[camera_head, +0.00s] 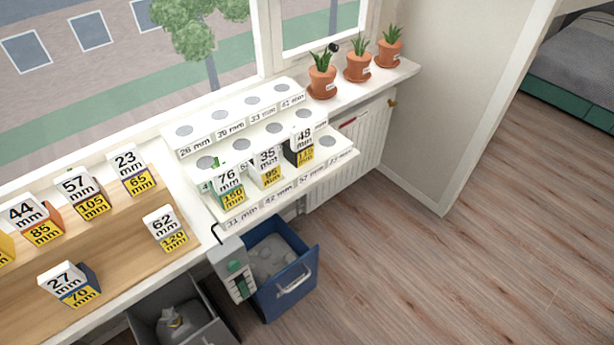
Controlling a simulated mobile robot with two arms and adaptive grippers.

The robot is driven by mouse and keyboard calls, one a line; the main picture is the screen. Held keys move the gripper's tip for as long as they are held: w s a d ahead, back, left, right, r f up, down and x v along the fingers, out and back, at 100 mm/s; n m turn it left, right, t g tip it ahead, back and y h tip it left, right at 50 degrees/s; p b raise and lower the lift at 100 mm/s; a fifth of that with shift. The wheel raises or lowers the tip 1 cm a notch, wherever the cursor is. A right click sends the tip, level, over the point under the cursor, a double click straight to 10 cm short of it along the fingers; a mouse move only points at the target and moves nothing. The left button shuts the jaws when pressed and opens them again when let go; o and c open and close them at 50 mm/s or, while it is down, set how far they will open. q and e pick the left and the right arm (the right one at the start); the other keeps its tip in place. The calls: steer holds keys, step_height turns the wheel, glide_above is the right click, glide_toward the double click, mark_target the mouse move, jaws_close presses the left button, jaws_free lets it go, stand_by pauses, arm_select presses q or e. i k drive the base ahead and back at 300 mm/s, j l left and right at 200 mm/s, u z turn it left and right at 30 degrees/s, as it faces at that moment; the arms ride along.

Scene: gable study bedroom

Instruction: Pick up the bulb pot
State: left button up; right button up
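Three terracotta pots with spiky green plants stand in a row on the windowsill at the upper right: a near one (321,83), a middle one (358,68) and a far one (390,52). Neither gripper is in view.
Several more numbered boxes, such as 62 mm (165,229), stand on the wooden desk (120,230) at left. A blue bin (292,285) and a grey bin (160,305) stand below. A radiator (352,150) is under the sill. The wooden floor (450,270) at right is clear.

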mark_target(75, 286)
steer(key=u, duration=1.7)
steer(key=j+z, duration=0.15)
steer(key=z, duration=0.25)
steer(key=j+z, duration=0.15)
steer(key=z, duration=0.2)
steer(key=k+j+z, duration=0.1)
steer(key=z, duration=0.3)
steer(key=j+z, duration=0.2)
steer(key=z, duration=0.2)
steer(key=k+j, duration=0.35)
